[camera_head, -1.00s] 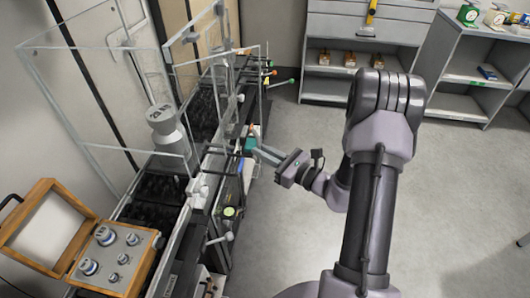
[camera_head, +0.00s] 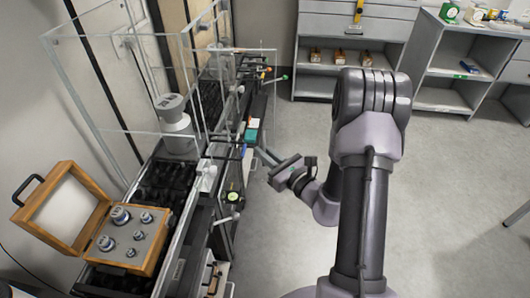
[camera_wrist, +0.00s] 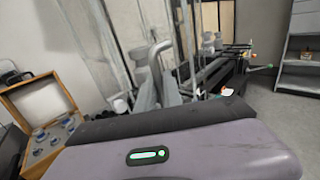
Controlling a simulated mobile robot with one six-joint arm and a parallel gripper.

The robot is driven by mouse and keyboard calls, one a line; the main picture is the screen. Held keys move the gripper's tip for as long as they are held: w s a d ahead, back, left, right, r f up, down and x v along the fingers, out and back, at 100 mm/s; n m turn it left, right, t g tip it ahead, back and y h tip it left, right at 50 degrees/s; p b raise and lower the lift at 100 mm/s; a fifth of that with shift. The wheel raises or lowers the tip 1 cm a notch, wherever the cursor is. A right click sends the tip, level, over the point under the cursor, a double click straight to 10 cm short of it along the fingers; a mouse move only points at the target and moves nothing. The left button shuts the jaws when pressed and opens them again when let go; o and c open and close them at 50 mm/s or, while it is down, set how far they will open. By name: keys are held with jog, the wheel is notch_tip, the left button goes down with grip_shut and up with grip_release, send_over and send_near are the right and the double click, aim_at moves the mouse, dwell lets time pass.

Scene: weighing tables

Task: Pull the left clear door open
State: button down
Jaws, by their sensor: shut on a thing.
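The left clear door (camera_head: 275,82) is a thin transparent pane standing out from the glass case (camera_head: 88,92) of the near balance. Its top edge runs toward the aisle in the head view. My gripper (camera_head: 259,149) is at the lower part of its free edge, with its jaws shut on the door. The exact grip point is too small to make out. In the wrist view my gripper's pale fingers (camera_wrist: 153,62) reach forward; the door is hard to tell from other panes there. A grey-white weight (camera_head: 176,122) stands inside the case.
An open wooden box of weights (camera_head: 150,262) stands in front of the case. Grey shelves (camera_head: 345,75) stand at the back. The floor (camera_head: 450,190) to the right is clear.

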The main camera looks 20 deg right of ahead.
jog(key=shift+a, duration=0.1)
jog(key=c, duration=1.5)
grip_release()
jog(key=shift+w+a, duration=0.1)
jog(key=shift+s+d, duration=0.2)
jog(key=p+v, duration=0.2)
jog(key=v, duration=1.5)
